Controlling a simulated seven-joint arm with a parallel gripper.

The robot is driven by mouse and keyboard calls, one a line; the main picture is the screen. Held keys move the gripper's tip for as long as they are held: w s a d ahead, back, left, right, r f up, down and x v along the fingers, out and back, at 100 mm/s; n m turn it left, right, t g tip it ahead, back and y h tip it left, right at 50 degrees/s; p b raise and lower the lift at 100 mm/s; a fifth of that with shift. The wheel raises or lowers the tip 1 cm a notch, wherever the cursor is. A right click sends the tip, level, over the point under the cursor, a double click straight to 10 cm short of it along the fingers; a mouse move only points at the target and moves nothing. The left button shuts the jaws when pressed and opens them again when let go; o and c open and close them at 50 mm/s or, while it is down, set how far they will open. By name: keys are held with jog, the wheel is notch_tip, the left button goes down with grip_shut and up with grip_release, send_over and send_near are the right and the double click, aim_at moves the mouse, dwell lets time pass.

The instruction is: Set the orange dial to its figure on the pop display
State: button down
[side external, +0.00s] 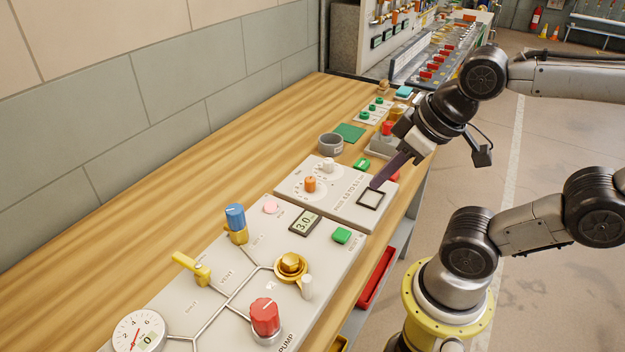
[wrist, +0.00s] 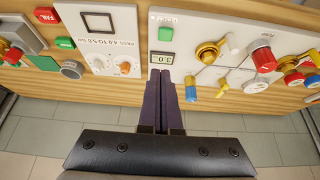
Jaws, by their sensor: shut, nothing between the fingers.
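The orange dial (side external: 310,184) is a small knob on a pale panel with a printed ring of marks around it. It also shows in the wrist view (wrist: 125,68). A small grey display (side external: 305,224) reads 3.0 on the nearer panel. I cannot tell whether this is the pop display. It also shows in the wrist view (wrist: 160,61). My gripper (side external: 376,185) has long dark purple fingers, shut and empty, with the tips near a black square outline (side external: 370,199) on the dial's panel. I cannot tell whether they touch it. In the wrist view the fingertips (wrist: 161,74) appear below the display.
A white knob (side external: 328,164) stands beyond the orange dial. The nearer panel carries a blue knob (side external: 235,216), a yellow lever (side external: 192,267), a brass valve (side external: 291,265), a red knob (side external: 265,316) and a round gauge (side external: 138,332). The wooden bench (side external: 150,235) is bare toward the wall.

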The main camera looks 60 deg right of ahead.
dwell(0.3)
jog(key=c, duration=1.1)
grip_release()
jog(key=shift+c, duration=0.2)
jog(key=shift+o, duration=1.1)
jog(key=shift+s+m, duration=0.1)
jog(key=shift+m, duration=0.5)
jog(key=o, duration=0.3)
jog(key=w+r+m, duration=0.2)
jog(key=r+m, duration=0.1)
jog(key=w+r+m+g, duration=0.1)
jog(key=w, duration=0.1)
jog(key=shift+w+d+r+m, duration=0.1)
jog(key=shift+d+r+m, duration=0.3)
jog(key=shift+o, duration=0.2)
jog(key=m+g, duration=0.5)
jog(key=m, duration=0.3)
send_over(310, 179)
notch_tip(310, 179, down, 6)
notch_tip(310, 179, down, 13)
jog(key=shift+f, duration=0.1)
